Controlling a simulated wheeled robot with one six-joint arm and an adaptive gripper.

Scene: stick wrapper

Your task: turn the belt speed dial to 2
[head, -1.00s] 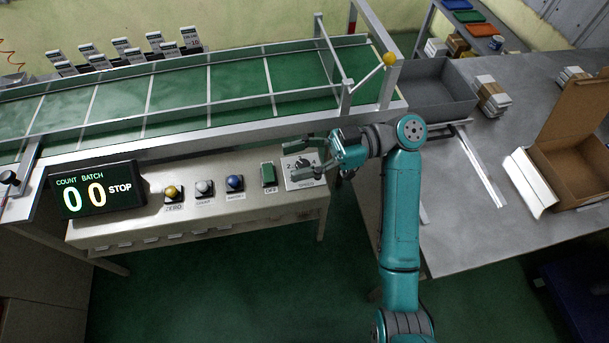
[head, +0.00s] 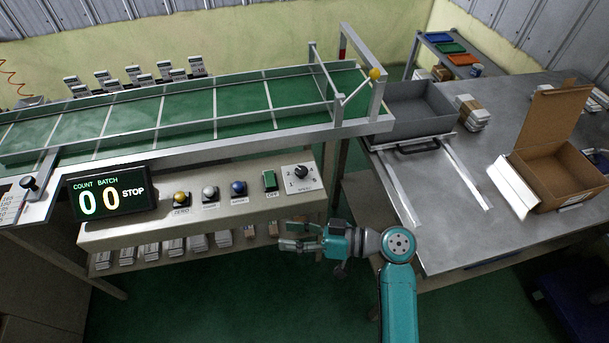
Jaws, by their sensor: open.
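The belt speed dial (head: 302,171) is a black knob on a white plate at the right end of the beige control panel (head: 140,234). The dial is uncovered, but its pointer is too small to read surely. My gripper (head: 284,235) is open and empty, pointing left, in front of the panel's right end and below the dial in the picture. It is apart from the dial. The counter display (head: 112,192) reads 0 0 and STOP.
Left of the dial are a green switch (head: 270,181) marked OFF and blue (head: 238,188), white (head: 210,193) and yellow (head: 180,198) buttons. The green conveyor belt (head: 190,108) runs behind the panel. A steel table (head: 450,230) with an open carton (head: 560,160) stands at right.

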